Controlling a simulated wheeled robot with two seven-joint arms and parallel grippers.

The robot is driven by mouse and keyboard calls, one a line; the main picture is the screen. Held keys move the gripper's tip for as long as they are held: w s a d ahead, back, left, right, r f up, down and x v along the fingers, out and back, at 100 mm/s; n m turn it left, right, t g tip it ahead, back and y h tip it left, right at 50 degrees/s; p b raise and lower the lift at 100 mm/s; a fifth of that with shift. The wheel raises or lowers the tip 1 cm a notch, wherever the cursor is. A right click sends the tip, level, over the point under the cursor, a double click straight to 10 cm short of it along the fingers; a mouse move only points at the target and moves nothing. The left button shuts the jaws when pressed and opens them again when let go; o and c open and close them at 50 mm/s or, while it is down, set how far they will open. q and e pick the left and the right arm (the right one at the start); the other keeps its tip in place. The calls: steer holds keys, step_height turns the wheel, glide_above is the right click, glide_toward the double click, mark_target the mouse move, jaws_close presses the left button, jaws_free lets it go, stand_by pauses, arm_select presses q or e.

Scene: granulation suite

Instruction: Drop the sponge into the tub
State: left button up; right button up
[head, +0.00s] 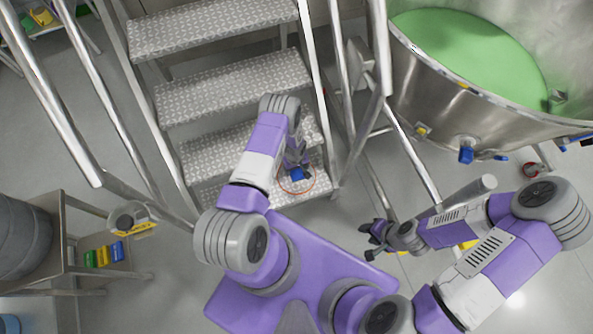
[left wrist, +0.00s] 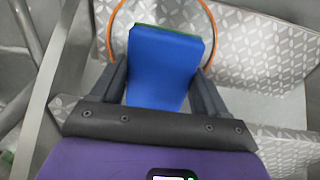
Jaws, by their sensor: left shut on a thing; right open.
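My left gripper (head: 297,170) is shut on a blue block with a green edge, which looks like the sponge (head: 297,174). The left wrist view shows the sponge (left wrist: 163,62) between the two fingers. A thin orange ring (head: 283,190) shows around and below the sponge, over the lowest stair tread; it also shows in the left wrist view (left wrist: 110,30). It may be the rim of a clear tub, but I cannot tell; diamond plate shows through it. My right gripper (head: 372,238) is open and empty, low over the floor to the right.
Metal stairs (head: 235,85) with steel handrails (head: 50,90) fill the middle. A large steel vessel (head: 440,100) holding green material stands at the upper right. A steel cart (head: 75,255) at the left carries green, yellow and blue items (head: 103,254).

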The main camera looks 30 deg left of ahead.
arm_select(q)
steer(key=shift+s+f, duration=0.1)
steer(key=shift+f, duration=0.25)
steer(key=b, duration=0.6)
glide_above(297, 185)
step_height(297, 185, down, 13)
steer(key=shift+s+f, duration=0.1)
step_height(297, 185, down, 4)
steer(key=shift+b, duration=1.25)
steer(key=o, duration=1.2)
